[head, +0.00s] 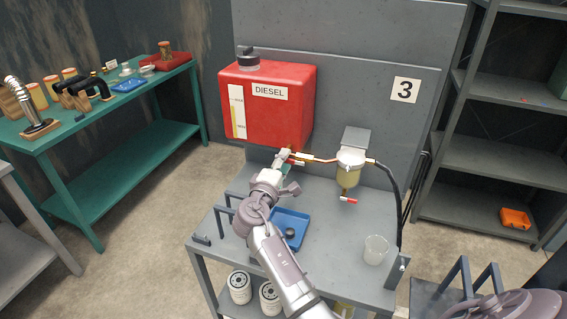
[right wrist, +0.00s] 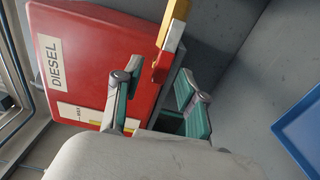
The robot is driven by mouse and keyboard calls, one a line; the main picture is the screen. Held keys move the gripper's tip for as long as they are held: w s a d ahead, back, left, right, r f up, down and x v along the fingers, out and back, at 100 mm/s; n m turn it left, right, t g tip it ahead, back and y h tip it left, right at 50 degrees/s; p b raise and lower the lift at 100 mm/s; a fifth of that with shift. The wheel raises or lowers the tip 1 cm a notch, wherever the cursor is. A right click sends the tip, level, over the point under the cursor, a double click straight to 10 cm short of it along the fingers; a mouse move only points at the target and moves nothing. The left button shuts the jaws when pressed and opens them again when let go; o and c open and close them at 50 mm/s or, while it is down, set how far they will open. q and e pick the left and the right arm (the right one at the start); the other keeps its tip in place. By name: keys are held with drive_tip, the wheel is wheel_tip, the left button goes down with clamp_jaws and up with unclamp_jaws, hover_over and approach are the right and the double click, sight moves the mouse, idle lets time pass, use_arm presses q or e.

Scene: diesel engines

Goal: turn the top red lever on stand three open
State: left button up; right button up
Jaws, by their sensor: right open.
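Stand three (head: 325,240) is a grey bench with a "3" label on its back panel. The top red lever (head: 298,162) sits on the copper pipe at the lower right of the red tank. In the right wrist view, a red lever (right wrist: 161,68) with a white band and a yellow part shows between the finger ends. My right gripper (head: 284,162) is at this valve and hides part of it. In the right wrist view its teal-padded fingers (right wrist: 157,90) are apart, one on each side of the lever. I cannot tell whether they touch it. My left gripper is out of view.
A red diesel tank (head: 270,105) stands close behind the gripper. A filter bowl (head: 349,170) with a lower red lever (head: 348,200) is to its right. A blue tray (head: 291,222) and a clear cup (head: 375,250) are on the bench. A black hose (head: 392,190) runs down at right.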

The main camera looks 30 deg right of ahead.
drive_tip(key=v, duration=0.7)
drive_tip(key=shift+s+a, duration=0.15)
drive_tip(key=shift+s, duration=0.05)
